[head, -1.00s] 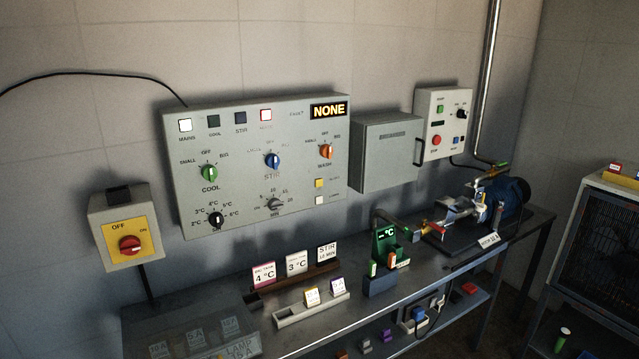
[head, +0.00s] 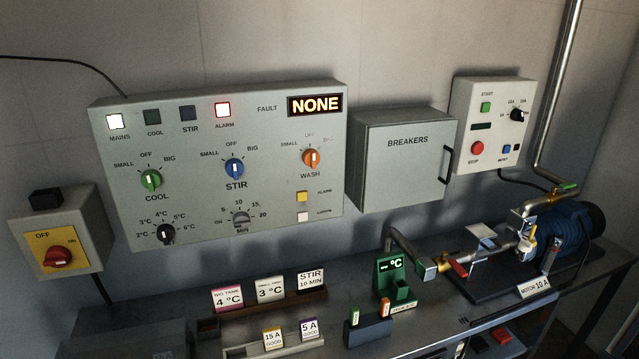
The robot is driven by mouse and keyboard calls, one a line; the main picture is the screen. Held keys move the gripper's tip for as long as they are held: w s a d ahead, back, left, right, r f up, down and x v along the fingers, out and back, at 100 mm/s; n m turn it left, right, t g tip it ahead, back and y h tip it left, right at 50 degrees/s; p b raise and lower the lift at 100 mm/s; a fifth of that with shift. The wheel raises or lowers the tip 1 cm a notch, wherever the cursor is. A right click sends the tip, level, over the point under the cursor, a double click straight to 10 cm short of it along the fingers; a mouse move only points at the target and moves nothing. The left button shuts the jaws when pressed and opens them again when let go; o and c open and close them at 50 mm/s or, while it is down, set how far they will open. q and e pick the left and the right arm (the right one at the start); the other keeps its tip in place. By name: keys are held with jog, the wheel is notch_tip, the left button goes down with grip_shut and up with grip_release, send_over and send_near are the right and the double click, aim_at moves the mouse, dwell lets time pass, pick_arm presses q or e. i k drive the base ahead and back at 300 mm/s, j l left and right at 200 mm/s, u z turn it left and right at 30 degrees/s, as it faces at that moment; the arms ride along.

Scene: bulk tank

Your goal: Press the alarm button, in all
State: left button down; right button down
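The alarm button is a small yellow square (head: 302,197) at the lower right of the grey control panel (head: 200,215). Its small label beside it seems to read ALARM. A white square button (head: 303,216) sits just below it, with a label too small to read surely. The alarm lamp (head: 223,110) in the panel's top row glows white in a red frame. The fault display (head: 315,105) reads NONE. Neither of my grippers is in view.
A yellow-faced switch box (head: 60,250) with a red knob is left of the panel. The breakers box (head: 405,165) and a start/stop box (head: 490,125) are to its right. Below, the bench holds label cards (head: 268,289), a green thermometer unit (head: 392,275) and a motor (head: 575,235).

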aim_at(302, 196)
jog(key=i+l, duration=0.2)
jog(key=i+l+u, duration=0.15)
jog(key=l, duration=0.3)
jog(key=i+l, duration=0.2)
jog(key=l+u, duration=0.05)
jog(key=l, duration=0.05)
